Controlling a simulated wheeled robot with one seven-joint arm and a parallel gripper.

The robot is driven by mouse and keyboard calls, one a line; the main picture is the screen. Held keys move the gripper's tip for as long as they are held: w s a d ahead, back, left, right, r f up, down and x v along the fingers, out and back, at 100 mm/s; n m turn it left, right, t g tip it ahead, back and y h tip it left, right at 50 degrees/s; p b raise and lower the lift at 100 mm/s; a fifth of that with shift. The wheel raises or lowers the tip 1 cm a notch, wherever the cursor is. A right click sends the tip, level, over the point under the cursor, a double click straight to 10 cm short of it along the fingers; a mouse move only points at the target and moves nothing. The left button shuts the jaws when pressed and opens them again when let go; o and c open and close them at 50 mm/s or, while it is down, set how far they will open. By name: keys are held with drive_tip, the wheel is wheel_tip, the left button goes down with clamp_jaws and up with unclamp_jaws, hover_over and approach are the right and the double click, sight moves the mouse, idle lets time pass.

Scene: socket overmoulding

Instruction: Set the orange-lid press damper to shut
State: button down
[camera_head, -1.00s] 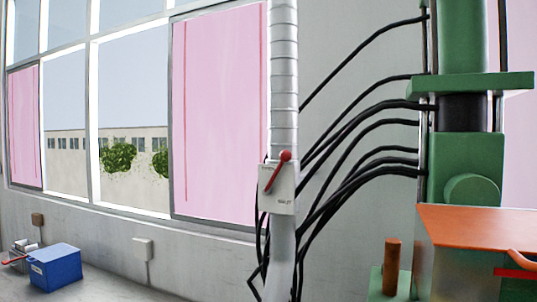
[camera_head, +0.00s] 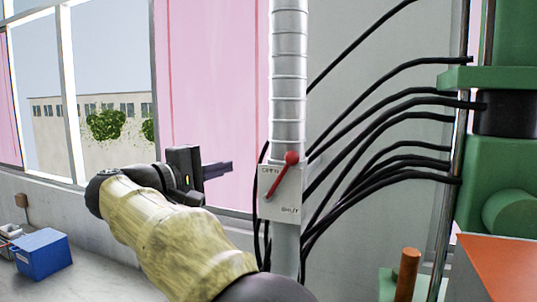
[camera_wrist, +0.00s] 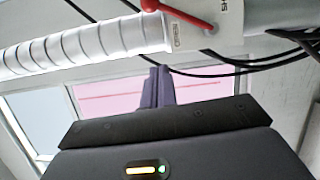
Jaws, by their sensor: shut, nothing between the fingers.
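The damper is a pale plate (camera_head: 282,205) on the vertical metal duct, lettered with what reads as OPEN at its upper left and SHUT at its lower right. Its red lever (camera_head: 279,176) slants from low left up to a round knob (camera_head: 291,158) at the upper right. In the wrist view the lever (camera_wrist: 183,15) and plate (camera_wrist: 215,40) lie beyond the fingertips. My gripper (camera_head: 230,166) is shut and empty, left of the lever and apart from it, with its fingers pointing right. Its fingers also show in the wrist view (camera_wrist: 157,72). The press's orange lid (camera_head: 495,270) is at the lower right.
Several black cables (camera_head: 385,100) run from behind the duct (camera_head: 289,80) to the green press (camera_head: 500,160). An orange-brown post (camera_head: 408,272) stands right of the duct. A blue box (camera_head: 42,254) sits at the far left. Windows line the wall.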

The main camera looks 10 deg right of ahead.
sight(281, 177)
drive_tip(key=shift+s+r, duration=0.1)
drive_tip(key=shift+s, duration=0.1)
drive_tip(key=shift+w+d, duration=0.1)
drive_tip(key=w+d+p, duration=0.1)
drive_tip(key=d+p, duration=0.1)
drive_tip(key=d, duration=0.1)
drive_tip(key=w+d+p, duration=0.1)
drive_tip(key=d+p, duration=0.1)
drive_tip(key=d, duration=0.2)
drive_tip(key=w+d+p, duration=0.1)
drive_tip(key=d+p, duration=0.1)
drive_tip(key=d, duration=0.2)
drive_tip(key=shift+w+r, duration=0.15)
drive_tip(key=shift+d, duration=0.2)
